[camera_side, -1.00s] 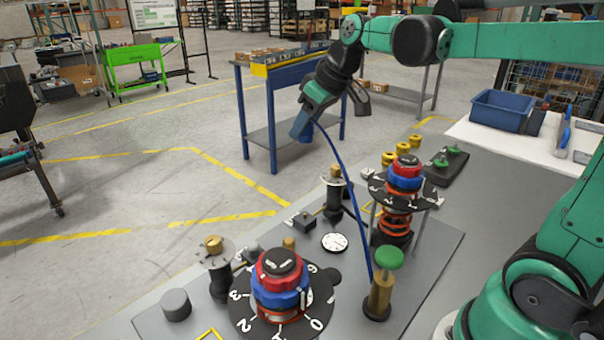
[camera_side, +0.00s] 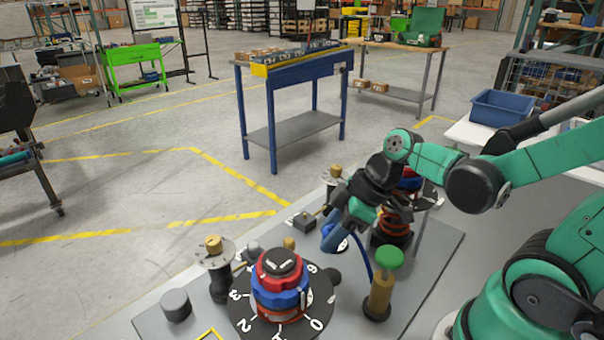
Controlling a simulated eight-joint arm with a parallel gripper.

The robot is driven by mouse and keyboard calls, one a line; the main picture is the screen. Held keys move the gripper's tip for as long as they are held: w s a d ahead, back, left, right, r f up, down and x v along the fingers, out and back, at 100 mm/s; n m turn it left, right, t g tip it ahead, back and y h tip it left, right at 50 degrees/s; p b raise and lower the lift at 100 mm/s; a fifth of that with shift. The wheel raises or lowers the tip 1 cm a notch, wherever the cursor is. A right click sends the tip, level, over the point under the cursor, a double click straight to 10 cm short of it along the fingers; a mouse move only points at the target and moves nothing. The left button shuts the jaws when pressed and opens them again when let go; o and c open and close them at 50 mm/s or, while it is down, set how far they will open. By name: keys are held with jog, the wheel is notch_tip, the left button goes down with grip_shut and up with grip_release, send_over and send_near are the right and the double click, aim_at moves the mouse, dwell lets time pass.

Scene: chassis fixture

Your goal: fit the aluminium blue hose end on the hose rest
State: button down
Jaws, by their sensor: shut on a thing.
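My gripper (camera_side: 337,226) points down and left over the middle of the grey fixture plate (camera_side: 440,262). It is shut on the hose end, which is mostly hidden at the fingers. The blue hose (camera_side: 365,262) hangs from there and curves down to beside the brass post with a green cap (camera_side: 380,285). I cannot tell for certain which fitting is the hose rest.
A red and blue knob stack (camera_side: 280,283) on a numbered black disc stands in front. A second stack (camera_side: 394,222) is partly hidden behind my arm. A blue bin (camera_side: 502,110) is at back right.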

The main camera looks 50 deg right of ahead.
jog(key=shift+s+a+f, duration=0.15)
jog(key=shift+s+f, duration=0.15)
jog(key=shift+f, duration=1.8)
jog(key=shift+f, duration=0.35)
jog(key=shift+c, duration=2.1)
grip_release()
jog(key=shift+r, duration=3.5)
